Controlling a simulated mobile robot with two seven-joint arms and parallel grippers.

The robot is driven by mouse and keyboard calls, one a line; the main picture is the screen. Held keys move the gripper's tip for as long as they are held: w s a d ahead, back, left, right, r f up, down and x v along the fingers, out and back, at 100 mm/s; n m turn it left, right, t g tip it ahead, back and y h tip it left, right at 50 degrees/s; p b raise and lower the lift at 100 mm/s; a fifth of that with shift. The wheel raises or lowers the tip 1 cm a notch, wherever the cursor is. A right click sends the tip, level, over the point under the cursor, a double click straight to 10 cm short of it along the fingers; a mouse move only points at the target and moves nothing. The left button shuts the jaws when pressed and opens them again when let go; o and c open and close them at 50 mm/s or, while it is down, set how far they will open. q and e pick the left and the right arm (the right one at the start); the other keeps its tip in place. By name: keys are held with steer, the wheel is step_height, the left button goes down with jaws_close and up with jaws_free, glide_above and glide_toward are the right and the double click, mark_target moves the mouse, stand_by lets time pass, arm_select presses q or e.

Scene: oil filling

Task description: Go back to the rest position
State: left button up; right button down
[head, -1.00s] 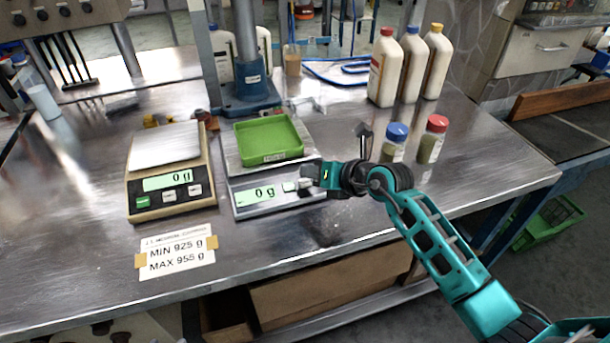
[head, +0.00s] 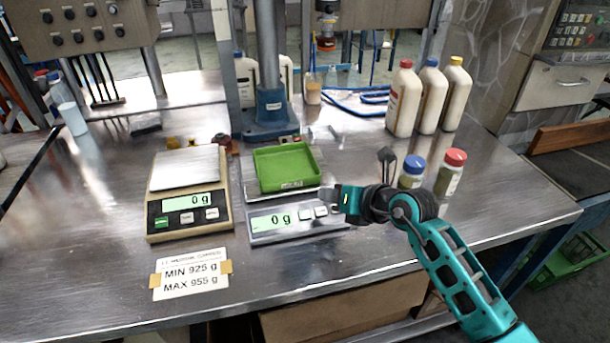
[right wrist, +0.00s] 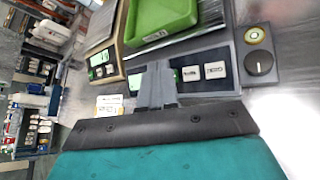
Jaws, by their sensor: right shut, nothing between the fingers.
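My right gripper (head: 338,197) is shut and empty, at the right front edge of the grey scale (head: 262,238). In the right wrist view its closed fingers (right wrist: 157,84) lie in front of the scale's panel, near its display and buttons. I cannot tell whether they touch it. A green tray (head: 262,186) sits on the grey scale, whose display reads 0 g. My left gripper is in neither view.
A second, beige scale (head: 150,222) stands to the left and reads 0 g. Jars with a blue lid (head: 412,168) and a red lid (head: 450,178) stand just behind my right arm. Several white bottles (head: 403,100) stand farther back.

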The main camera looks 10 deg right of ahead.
steer(key=s+a+r+m+t+y, duration=0.1)
steer(key=s+a+m+t+y, duration=0.2)
steer(key=s+m+t, duration=0.7)
steer(key=s+d+f+m+g+h, duration=0.2)
steer(key=s+f+m+g, duration=0.3)
steer(key=f+m, duration=0.3)
steer(key=s+d+f+m+g+h, duration=0.2)
steer(key=s+f+m+g+h, duration=0.3)
steer(key=m, duration=1)
step_height(320, 180, down, 3)
steer(key=s, duration=0.2)
steer(key=shift+s, duration=0.3)
